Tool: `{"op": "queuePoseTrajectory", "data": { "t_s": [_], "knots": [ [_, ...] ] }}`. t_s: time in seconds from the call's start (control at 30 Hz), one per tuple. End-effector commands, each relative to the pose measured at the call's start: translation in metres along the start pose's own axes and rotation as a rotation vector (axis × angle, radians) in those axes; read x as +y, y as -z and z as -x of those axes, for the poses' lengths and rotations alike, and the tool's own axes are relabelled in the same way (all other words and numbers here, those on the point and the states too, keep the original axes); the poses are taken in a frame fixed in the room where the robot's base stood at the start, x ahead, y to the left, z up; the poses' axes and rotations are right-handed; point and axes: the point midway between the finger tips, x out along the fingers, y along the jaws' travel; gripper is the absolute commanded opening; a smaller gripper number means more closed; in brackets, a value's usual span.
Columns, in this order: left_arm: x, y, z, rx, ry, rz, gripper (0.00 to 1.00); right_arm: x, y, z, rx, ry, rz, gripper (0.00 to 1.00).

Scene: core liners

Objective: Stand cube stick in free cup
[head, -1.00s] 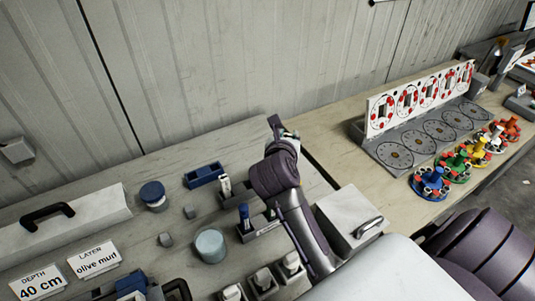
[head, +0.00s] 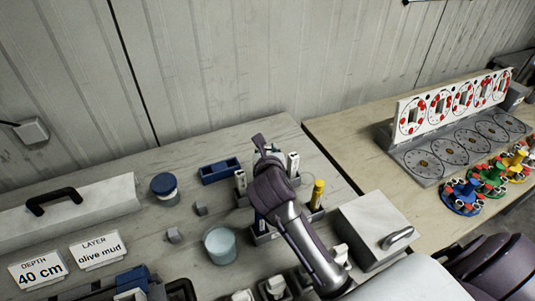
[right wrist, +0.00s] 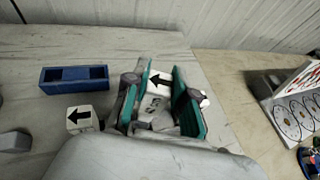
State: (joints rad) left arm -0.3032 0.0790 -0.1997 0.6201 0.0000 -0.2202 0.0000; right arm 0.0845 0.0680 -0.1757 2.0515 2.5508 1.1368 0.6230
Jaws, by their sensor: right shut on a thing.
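My right gripper (head: 264,148) reaches over the bench beyond the stick holder. In the right wrist view its teal-lined fingers (right wrist: 160,88) are shut on a white stick (right wrist: 158,82) with a black arrow on its end and a dark marking on its side. Another white arrow-marked stick (head: 240,181) stands left of the gripper; it also shows in the right wrist view (right wrist: 80,118). A white stick (head: 293,163) stands right of the gripper. A yellow stick (head: 318,193) and a partly hidden blue stick (head: 260,222) stand near my arm. The cups' insides are mostly hidden. My left gripper is out of view.
A blue tray (head: 220,171) lies left of the gripper, with a blue-lidded jar (head: 164,187) and a pale round container (head: 219,246) nearby. A white box (head: 372,228) with a handle stands right of my arm. A wall (head: 240,60) is behind.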

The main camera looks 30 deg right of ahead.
Motion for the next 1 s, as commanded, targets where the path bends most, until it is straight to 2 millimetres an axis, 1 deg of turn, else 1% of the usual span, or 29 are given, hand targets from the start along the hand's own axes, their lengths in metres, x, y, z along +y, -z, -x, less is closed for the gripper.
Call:
{"op": "queuePoseTrajectory", "data": {
  "t_s": [0.03, 0.13, 0.37, 0.77, 0.87, 0.9, 0.97, 1.0],
  "knots": [
    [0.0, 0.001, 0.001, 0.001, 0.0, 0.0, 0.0, 0.0, 0.006, -0.002, 0.001, 0.001, 0.003, 0.0],
    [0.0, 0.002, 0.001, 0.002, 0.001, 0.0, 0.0, 0.0, 0.012, -0.005, -0.001, 0.0, 0.0, 0.0],
    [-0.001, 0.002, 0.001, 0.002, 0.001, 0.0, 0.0, 0.0, 0.012, -0.005, -0.001, -0.001, -0.001, 0.0],
    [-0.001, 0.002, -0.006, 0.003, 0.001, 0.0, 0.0, -0.001, 0.024, -0.01, 0.0, 0.001, -0.001, 0.0],
    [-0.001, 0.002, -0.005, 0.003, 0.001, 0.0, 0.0, 0.0, 0.023, -0.009, -0.001, 0.001, -0.001, 0.0],
    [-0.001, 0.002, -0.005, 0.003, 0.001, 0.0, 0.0, 0.0, 0.024, -0.009, 0.0, 0.001, -0.001, 0.28],
    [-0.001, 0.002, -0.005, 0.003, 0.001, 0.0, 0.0, 0.0, 0.023, -0.009, -0.001, 0.0, -0.001, 0.39],
    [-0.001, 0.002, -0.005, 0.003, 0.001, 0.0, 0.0, 0.0, 0.023, -0.009, -0.001, 0.0, -0.001, 0.45]
  ]
}}
